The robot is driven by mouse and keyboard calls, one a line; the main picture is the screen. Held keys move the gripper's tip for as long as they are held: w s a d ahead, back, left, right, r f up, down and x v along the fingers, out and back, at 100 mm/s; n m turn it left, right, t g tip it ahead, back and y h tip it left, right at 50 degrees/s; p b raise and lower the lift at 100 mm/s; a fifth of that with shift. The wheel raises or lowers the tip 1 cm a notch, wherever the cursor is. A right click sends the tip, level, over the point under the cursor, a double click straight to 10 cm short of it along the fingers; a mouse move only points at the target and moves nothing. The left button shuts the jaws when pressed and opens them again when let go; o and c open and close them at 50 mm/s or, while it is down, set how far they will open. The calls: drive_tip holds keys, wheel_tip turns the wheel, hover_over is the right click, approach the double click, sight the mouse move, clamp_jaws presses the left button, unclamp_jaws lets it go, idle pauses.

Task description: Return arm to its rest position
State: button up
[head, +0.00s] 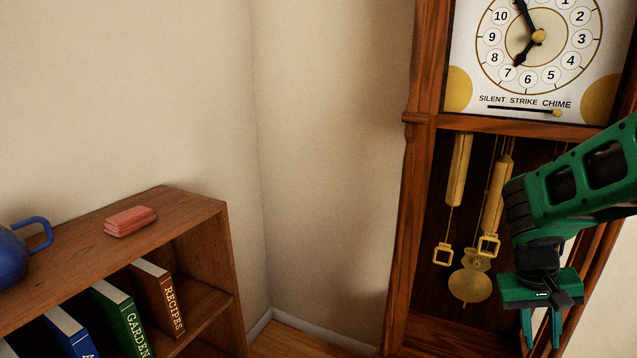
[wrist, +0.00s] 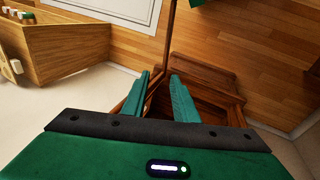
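My gripper (head: 541,328) is at the lower right of the head view, in front of the right part of the grandfather clock (head: 410,220). Its green fingers point down and stand apart with nothing between them. In the wrist view the two teal fingers of my gripper (wrist: 160,80) are also apart and empty. The clock's lower wooden part (wrist: 215,80) shows behind and below the fingers. My green arm enters from the right edge of the head view and covers part of the clock case.
Brass weights (head: 495,195) and a pendulum (head: 470,288) hang inside the clock, left of my gripper. A wooden bookshelf (head: 215,215) at left bears a red block (head: 130,221) and a blue jug (head: 12,262). Bare wall lies between shelf and clock. Wooden floor (wrist: 215,35) shows in the wrist view.

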drive_tip(key=s+a+r+y, duration=0.2)
drive_tip(key=s+a, duration=0.1)
drive_tip(key=s, duration=0.3)
drive_tip(key=s+a+r+m+y, duration=0.1)
drive_tip(key=s+a+r+y, duration=0.1)
drive_tip(key=s, duration=0.4)
drive_tip(key=shift+s+a+r+t, duration=0.2)
drive_tip(key=shift+a+r+t, duration=0.2)
drive_tip(key=shift+a+r, duration=0.3)
drive_tip(key=shift+f, duration=0.1)
drive_tip(key=shift+w+f, duration=0.25)
drive_tip(key=shift+w, duration=0.35)
drive_tip(key=shift+a, duration=0.15)
